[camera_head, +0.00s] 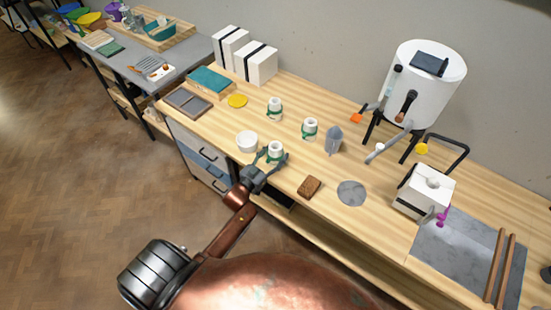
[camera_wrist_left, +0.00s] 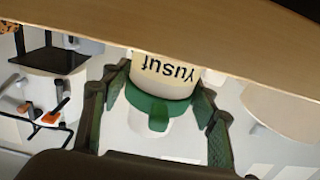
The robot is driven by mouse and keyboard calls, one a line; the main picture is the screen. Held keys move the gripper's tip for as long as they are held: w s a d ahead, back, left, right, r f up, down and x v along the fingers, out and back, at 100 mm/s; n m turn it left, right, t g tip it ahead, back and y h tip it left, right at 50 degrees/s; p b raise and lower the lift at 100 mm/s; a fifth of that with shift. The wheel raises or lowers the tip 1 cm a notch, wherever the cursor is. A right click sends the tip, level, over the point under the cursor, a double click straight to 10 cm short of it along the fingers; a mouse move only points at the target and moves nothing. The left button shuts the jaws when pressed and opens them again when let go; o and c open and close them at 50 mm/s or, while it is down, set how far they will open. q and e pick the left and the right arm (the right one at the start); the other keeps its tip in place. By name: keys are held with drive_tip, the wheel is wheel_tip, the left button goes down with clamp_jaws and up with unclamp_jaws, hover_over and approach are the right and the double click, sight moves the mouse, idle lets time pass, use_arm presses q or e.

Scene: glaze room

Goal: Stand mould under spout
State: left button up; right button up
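A white mould with a green band (camera_head: 275,148) stands near the front edge of the wooden bench. In the left wrist view its label (camera_wrist_left: 167,72) reads "Yusuf", upside down. My left gripper (camera_head: 273,158) has one finger on each side of it; whether they press on it is unclear. Two similar moulds stand farther back (camera_head: 275,106) and to the right (camera_head: 310,129). The white tank (camera_head: 428,85) stands on dark legs with a grey spout (camera_head: 378,152) pointing down-left. A grey round disc (camera_head: 352,193) lies on the bench in front. My right gripper is out of view.
A white pot (camera_head: 247,141) is just left of the held-about mould. A grey pointed object (camera_head: 333,140) and a brown block (camera_head: 310,187) lie between the moulds and the disc. A white box-like device (camera_head: 424,193) stands at right.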

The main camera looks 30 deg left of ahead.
use_arm(q)
drive_tip(key=c, duration=0.9)
drive_tip(key=shift+c, duration=0.4)
drive_tip(key=shift+r, duration=0.15)
